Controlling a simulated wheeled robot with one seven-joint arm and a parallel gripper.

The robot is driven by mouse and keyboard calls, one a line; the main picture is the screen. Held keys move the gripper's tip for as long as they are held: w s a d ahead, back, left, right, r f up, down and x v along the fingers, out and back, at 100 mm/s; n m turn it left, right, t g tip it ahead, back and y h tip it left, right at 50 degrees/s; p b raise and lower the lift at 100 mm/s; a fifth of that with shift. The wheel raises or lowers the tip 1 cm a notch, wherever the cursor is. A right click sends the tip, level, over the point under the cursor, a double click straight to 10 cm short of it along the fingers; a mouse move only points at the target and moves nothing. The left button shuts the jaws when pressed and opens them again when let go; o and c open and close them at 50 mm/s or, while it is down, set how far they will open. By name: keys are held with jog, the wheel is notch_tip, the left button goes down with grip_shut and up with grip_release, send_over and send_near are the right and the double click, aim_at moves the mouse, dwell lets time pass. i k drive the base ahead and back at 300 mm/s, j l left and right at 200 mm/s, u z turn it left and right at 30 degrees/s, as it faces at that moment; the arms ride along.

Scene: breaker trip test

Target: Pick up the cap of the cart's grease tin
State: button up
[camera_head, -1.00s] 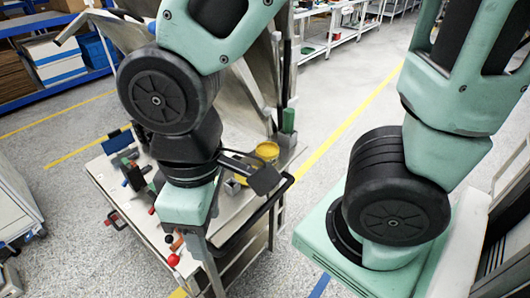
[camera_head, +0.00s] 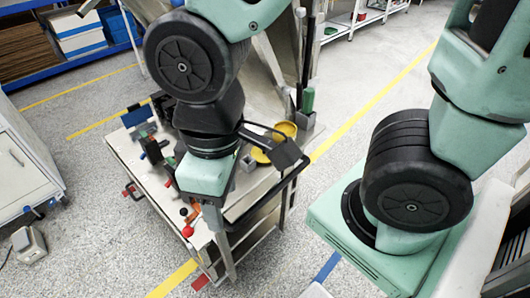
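A yellow round thing (camera_head: 286,129), which looks like the grease tin, stands at the cart's far right corner. A second yellow round piece (camera_head: 260,155) shows just left of and nearer than it, partly hidden by the black bracket on my arm. I cannot tell for sure which is the cap or whether the two touch. My gripper (camera_head: 212,203) points down over the cart's near edge, left of and nearer than the yellow pieces. Its fingers are small and blend with the cart behind, so their opening is unclear. I see nothing held.
The cart's top (camera_head: 125,150) carries dark blue, green and red items at left and a red ball (camera_head: 187,231) at the near edge. A black handle (camera_head: 270,195) runs along its right side. A grey cabinet (camera_head: 25,165) stands at left. Floor between them is clear.

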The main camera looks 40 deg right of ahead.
aim_at(259, 155)
jog(key=i+j, duration=0.15)
jog(key=j, duration=0.15)
jog(key=i+j+z, duration=0.1)
jog(key=j+z, duration=0.2)
jog(key=z, duration=1.3)
jog(key=i+j, duration=0.05)
